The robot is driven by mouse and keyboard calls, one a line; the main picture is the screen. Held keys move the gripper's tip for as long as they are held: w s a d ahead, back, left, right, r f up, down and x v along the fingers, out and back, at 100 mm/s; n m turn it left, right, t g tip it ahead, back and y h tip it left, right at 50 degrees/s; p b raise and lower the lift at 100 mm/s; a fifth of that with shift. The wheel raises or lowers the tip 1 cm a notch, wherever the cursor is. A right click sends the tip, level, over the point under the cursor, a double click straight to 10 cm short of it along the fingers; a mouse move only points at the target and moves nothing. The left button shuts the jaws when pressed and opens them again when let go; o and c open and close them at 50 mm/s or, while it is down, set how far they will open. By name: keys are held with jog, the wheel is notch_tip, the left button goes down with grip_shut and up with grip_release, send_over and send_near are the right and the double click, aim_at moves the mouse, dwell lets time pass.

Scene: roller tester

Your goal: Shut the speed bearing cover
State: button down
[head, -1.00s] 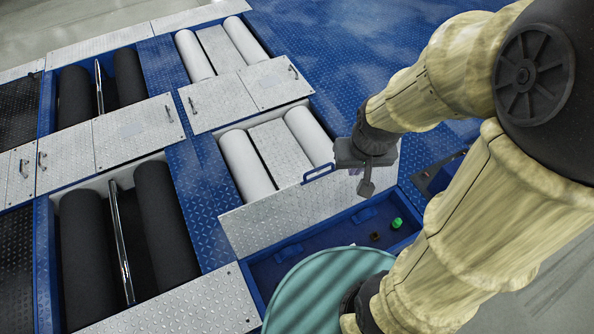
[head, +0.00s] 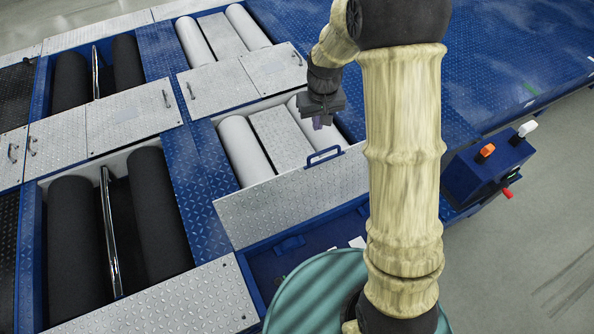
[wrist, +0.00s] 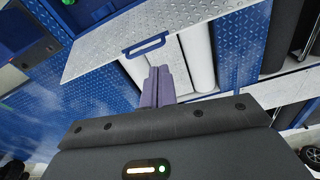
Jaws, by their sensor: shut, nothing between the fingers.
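The bearing cover (head: 285,212) is a silver diamond-plate panel with a blue handle (head: 323,155) on its upper edge. It stands raised and tilted along the blue compartment in the head view. The cover (wrist: 190,18) and its handle (wrist: 146,45) also show in the wrist view. My gripper (head: 319,124) is above the white rollers, on the far side of the cover and close to the handle. Its purple fingers (wrist: 157,82) are together and empty in the wrist view, apart from the handle as far as I can tell. My arm hides the cover's right end.
The blue compartment (head: 270,262) lies open in front of the cover. White rollers (head: 247,150) flank a silver plate behind it. A blue control box (head: 485,172) with orange, white and red knobs stands at right. Black rollers (head: 75,235) lie at left.

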jog(key=w+a+f+n+b, duration=0.1)
jog(key=w+a+f+b, duration=0.2)
jog(key=f, duration=0.5)
jog(key=w+a+f+n+g+b, duration=0.1)
jog(key=w+a+f+b, duration=0.2)
jog(key=w+f, duration=0.2)
notch_tip(320, 180, down, 3)
jog(key=shift+w+a+f, duration=0.1)
jog(key=shift+w+a, duration=0.15)
jog(key=shift+a, duration=0.05)
jog(key=s+d+f, duration=0.1)
jog(key=s+f, duration=0.2)
jog(key=f, duration=0.5)
jog(key=shift+d+f+b, duration=0.15)
jog(key=shift+f+b, duration=0.15)
jog(key=shift+b, duration=0.1)
jog(key=shift+s, duration=0.15)
